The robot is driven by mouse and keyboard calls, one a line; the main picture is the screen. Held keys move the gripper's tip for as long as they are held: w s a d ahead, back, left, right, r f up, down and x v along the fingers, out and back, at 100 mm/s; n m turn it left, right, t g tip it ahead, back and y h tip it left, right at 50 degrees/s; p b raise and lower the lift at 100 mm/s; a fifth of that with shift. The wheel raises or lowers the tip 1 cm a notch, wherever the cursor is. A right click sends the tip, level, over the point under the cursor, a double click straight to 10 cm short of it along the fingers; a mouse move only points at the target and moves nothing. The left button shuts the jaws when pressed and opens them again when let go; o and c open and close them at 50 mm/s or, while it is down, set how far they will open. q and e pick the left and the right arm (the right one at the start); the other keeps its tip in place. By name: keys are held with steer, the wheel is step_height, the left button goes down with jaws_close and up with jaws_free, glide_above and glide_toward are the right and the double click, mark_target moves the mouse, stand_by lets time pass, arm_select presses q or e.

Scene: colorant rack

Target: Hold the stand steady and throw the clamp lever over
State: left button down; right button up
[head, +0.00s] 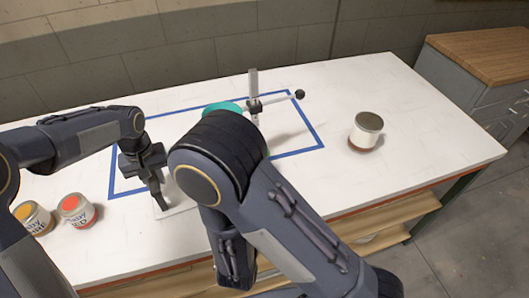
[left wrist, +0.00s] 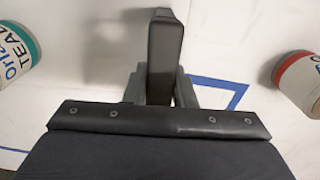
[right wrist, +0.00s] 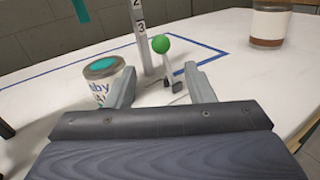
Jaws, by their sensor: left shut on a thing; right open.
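The stand's upright post (head: 253,85) rises from the table behind my right arm, with a black clamp and a pale rod ending in a dark ball (head: 299,94). In the right wrist view the numbered post (right wrist: 140,35) stands beside a short lever with a green ball (right wrist: 161,45), leaning slightly. My right gripper (right wrist: 163,83) is open, with the lever between its fingers in that view; contact cannot be told. My left gripper (head: 158,192) points down at the table. In the left wrist view it is shut on a dark bar (left wrist: 165,55). My right arm hides the stand's lower part.
A teal-topped can (right wrist: 105,68) stands just left of the post. A white can with a brown base (head: 366,131) stands to the right. A red can (head: 76,209) and an orange can (head: 33,217) stand at the left. The table's right end is clear.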

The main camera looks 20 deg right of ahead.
steer(key=x, duration=1.1)
steer(key=shift+d, duration=0.2)
jaws_close()
